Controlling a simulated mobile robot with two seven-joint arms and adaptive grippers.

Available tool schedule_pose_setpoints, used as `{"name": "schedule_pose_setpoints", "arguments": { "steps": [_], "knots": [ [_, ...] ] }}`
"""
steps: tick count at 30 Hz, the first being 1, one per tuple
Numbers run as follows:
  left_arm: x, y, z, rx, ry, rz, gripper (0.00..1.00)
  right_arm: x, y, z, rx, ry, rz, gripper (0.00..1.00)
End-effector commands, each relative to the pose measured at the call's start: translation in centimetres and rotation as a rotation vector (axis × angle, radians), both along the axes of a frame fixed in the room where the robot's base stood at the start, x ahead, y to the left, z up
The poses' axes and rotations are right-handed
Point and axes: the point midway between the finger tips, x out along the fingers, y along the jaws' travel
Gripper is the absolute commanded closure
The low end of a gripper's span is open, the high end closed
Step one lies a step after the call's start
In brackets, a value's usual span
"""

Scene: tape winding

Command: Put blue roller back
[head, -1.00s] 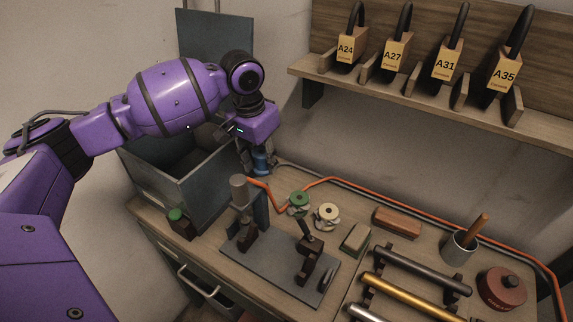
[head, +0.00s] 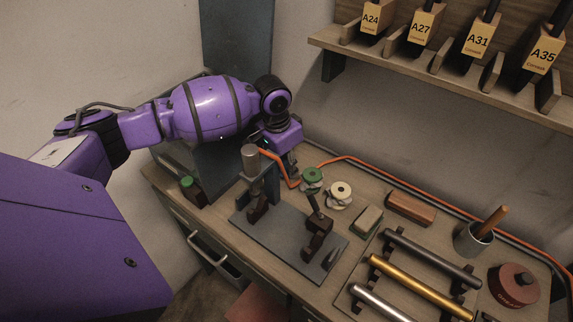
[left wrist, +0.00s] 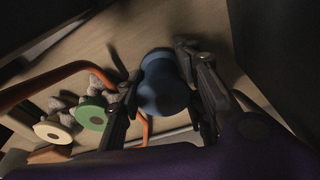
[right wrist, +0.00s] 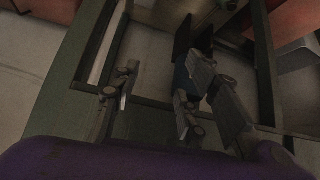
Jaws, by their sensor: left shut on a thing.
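The blue roller (left wrist: 163,85) is between the fingers of my left gripper (left wrist: 160,98), which is shut on it. In the head view, my left gripper (head: 287,163) is low over the back of the bench, behind the winding stand (head: 290,240); its fingers and the roller are mostly hidden there. The green roller (head: 313,175) and the cream roller (head: 340,190) sit to its right on the bench; the left wrist view shows them to the left of the blue roller. My right gripper (right wrist: 155,88) is open and empty, outside the head view.
An orange cable (head: 350,160) runs along the back of the bench. A dark bin (head: 180,160) stands on the left. A wooden block (head: 410,208), a rack of bars (head: 400,285), a grey cup (head: 473,240) and a red tin (head: 513,285) occupy the right.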

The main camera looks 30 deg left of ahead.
Motion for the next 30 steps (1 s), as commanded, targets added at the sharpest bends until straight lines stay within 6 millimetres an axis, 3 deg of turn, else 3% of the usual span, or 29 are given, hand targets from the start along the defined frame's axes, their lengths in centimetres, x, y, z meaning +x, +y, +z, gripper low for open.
{"name": "schedule_pose_setpoints", "arguments": {
  "steps": [11,12,17,26,30],
  "knots": [
    [0.0,0.0,-0.5,-0.001,-0.002,0.0,0.96,-0.1,-0.1,0.1,-0.001,0.001,-0.001,0.6],
    [0.0,0.0,-0.6,-0.001,-0.002,0.0,0.65,-0.1,0.0,0.1,0.0,0.001,-0.001,0.6],
    [0.0,0.0,-0.6,0.0,-0.001,-0.001,0.46,0.1,0.0,0.1,-0.001,-0.001,-0.001,0.6],
    [0.1,0.0,-0.4,0.0,-0.002,-0.001,0.46,0.7,0.1,0.2,0.0,-0.011,0.002,0.6],
    [0.0,0.1,0.9,0.001,-0.005,0.0,0.46,0.9,0.1,0.4,0.001,-0.016,0.002,0.6]
  ]
}}
